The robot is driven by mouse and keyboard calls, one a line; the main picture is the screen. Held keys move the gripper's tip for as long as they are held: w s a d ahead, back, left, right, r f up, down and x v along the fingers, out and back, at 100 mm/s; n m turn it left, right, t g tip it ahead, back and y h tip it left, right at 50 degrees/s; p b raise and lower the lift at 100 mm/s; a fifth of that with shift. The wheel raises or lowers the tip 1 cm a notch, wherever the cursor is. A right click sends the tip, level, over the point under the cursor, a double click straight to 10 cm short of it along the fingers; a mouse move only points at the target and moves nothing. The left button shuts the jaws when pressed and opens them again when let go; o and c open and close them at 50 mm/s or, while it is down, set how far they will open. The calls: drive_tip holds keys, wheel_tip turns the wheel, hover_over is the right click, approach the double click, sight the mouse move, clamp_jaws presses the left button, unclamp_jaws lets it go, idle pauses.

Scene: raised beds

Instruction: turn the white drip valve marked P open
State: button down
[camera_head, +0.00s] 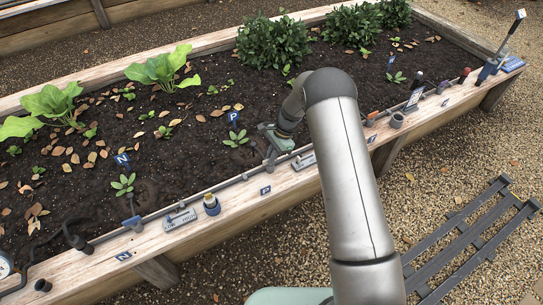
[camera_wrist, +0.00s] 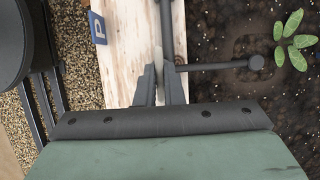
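My gripper (camera_head: 267,174) reaches down to the drip line at the bed's front edge, beside the seedling with the blue P sign (camera_head: 233,117). In the wrist view my gripper's two fingers (camera_wrist: 160,72) are close together. A thin pale piece, apparently the white drip valve's handle (camera_wrist: 158,57), shows between their tips, roughly in line with the dark pipe. I cannot tell if both fingers press on it. The P label (camera_wrist: 97,27) is on the board left of the fingers. The valve is hidden in the head view.
The drip pipe (camera_head: 230,183) runs along the bed's front board. A dark side branch (camera_wrist: 225,65) ends in a round knob near a seedling (camera_wrist: 294,40). An N sign (camera_head: 122,160) marks the neighbouring plant. A grey slatted rack (camera_head: 470,240) lies on the gravel.

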drive_tip(key=shift+f+n, duration=0.1)
drive_tip(key=shift+n, duration=0.3)
drive_tip(key=n, duration=0.2)
drive_tip(key=n+g+h+b, duration=0.1)
drive_tip(key=n, duration=0.1)
drive_tip(key=shift+a+n+g, duration=0.15)
drive_tip(key=shift+n+g, duration=0.15)
drive_tip(key=shift+n, duration=0.1)
drive_tip(key=n+h, duration=0.1)
drive_tip(key=n, duration=0.1)
drive_tip(key=n+h+b, duration=0.1)
drive_tip(key=n, duration=0.2)
drive_tip(key=shift+w+a+g, duration=0.1)
drive_tip(key=shift+a+g, duration=0.05)
drive_tip(key=shift+g, duration=0.25)
drive_tip(key=n+h, duration=0.1)
drive_tip(key=n, duration=0.3)
drive_tip(key=shift+h+b, duration=0.3)
drive_tip(key=shift+h, duration=0.1)
drive_tip(key=shift+a+n+t+h, duration=0.1)
drive_tip(key=shift+n+t+h, duration=0.35)
drive_tip(key=shift+n, duration=1.15)
drive_tip(key=shift+n+h, duration=0.25)
drive_tip(key=shift+n, duration=0.05)
drive_tip(key=c, duration=1.5)
unclamp_jaws()
drive_tip(key=shift+c, duration=0.2)
